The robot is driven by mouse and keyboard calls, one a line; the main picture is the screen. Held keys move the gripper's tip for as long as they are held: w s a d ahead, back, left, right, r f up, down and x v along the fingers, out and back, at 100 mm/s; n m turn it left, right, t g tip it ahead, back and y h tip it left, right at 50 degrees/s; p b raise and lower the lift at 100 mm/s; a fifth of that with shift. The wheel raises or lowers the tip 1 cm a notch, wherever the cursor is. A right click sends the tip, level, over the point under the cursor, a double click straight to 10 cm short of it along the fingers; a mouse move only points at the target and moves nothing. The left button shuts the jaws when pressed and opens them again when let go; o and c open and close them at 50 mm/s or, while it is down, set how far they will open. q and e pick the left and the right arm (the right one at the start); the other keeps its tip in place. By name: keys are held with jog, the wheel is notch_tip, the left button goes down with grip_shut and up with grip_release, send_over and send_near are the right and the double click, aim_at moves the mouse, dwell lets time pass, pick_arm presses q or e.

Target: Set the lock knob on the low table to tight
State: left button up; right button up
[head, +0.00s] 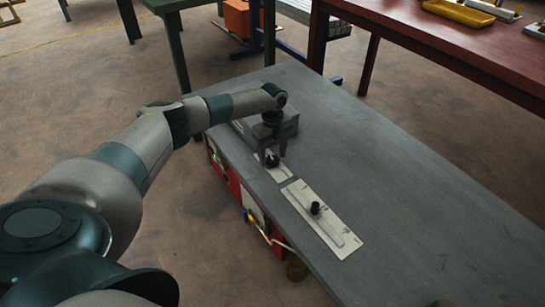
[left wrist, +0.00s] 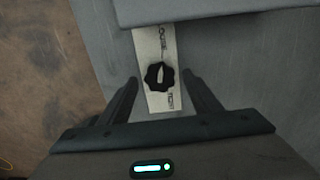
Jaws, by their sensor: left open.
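The lock knob (left wrist: 159,76) is black with a scalloped rim and a pale pointer mark lying roughly along its plate. Its pale plate (left wrist: 155,42) has lettering above and below the knob, too small to read surely. In the head view the knob (head: 270,160) sits near the left edge of the low grey table (head: 400,190), partly hidden by my gripper. My left gripper (left wrist: 160,82) is open, with one finger on each side of the knob and visible gaps in the wrist view. In the head view this gripper (head: 271,150) points down over the plate. My right gripper is not in view.
A second pale plate (head: 338,238) with a black slider knob (head: 315,208) lies nearer on the table. A red table (head: 450,45) with a yellow tray (head: 458,12) is behind. The table's right side is clear.

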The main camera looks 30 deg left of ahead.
pick_arm(q)
jog(key=shift+f, duration=0.4)
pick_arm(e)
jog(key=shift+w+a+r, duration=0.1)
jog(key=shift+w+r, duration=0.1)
pick_arm(q)
jog(key=c, duration=1)
jog(key=shift+c, duration=0.2)
